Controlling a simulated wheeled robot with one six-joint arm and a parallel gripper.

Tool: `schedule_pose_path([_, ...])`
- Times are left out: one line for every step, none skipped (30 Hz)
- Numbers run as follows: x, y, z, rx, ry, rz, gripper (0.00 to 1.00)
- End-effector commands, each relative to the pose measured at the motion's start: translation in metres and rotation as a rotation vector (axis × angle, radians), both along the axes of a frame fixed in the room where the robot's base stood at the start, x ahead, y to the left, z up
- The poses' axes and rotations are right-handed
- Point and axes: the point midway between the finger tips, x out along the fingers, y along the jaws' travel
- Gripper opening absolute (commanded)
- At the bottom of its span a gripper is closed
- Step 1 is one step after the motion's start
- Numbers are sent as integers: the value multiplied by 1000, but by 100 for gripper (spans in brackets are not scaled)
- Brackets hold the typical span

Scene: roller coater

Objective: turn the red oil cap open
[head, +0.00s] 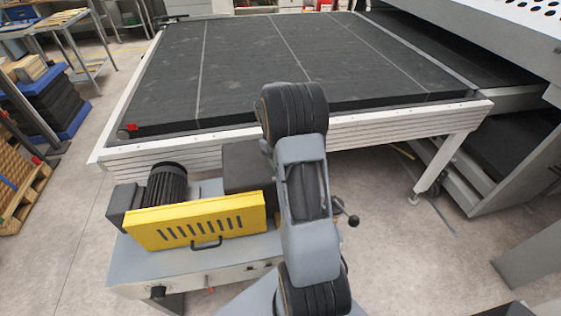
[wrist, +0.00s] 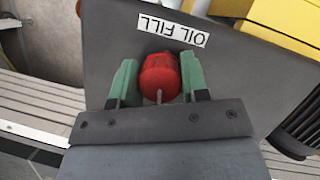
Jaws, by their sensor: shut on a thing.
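The red oil cap (wrist: 159,77) shows in the wrist view, on a dark grey housing (wrist: 120,30) below a white label reading "OIL FILL" (wrist: 173,29), which appears upside down. My gripper (wrist: 155,82) has its two green fingers on either side of the cap and is shut on it. The lower part of the cap is partly hidden by the gripper body. In the head view my arm hides the cap and the gripper. The dark housing (head: 245,165) shows there just left of my arm.
A yellow slotted guard (head: 200,222) with a handle and a dark ribbed motor (head: 167,188) stand left of my arm. Behind is a large table with a black top (head: 240,65). A black ball-ended lever (head: 353,220) is just right of my arm.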

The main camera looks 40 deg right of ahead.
Motion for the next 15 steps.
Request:
schedule_pose_path([3, -1, 2, -3, -11, 0, 44])
schedule_pose_path([2, -1, 2, -3, -10, 0, 47])
schedule_pose_path([2, -1, 2, -3, -9, 0, 51])
schedule_pose_path([2, -1, 2, -2, -8, 0, 54])
schedule_pose_path([2, -1, 2, -2, -8, 0, 57])
schedule_pose_path([2, -1, 1, -2, -7, 0, 61])
schedule_pose_path([1, -1, 1, -2, -6, -1, 63])
schedule_pose_path([1, -1, 1, -2, -5, -1, 66])
schedule_pose_path([1, -1, 1, -2, -5, -1, 67])
schedule_pose_path([1, -1, 1, -2, -4, -1, 67])
schedule_pose_path([1, -1, 1, -1, -4, -2, 67])
schedule_pose_path([1, -1, 1, -1, -4, -2, 67])
schedule_pose_path([0, -1, 1, -1, -3, -2, 67])
schedule_pose_path([0, -1, 1, -1, -3, -2, 67])
schedule_pose_path([1, -1, 1, -1, -3, -2, 67])
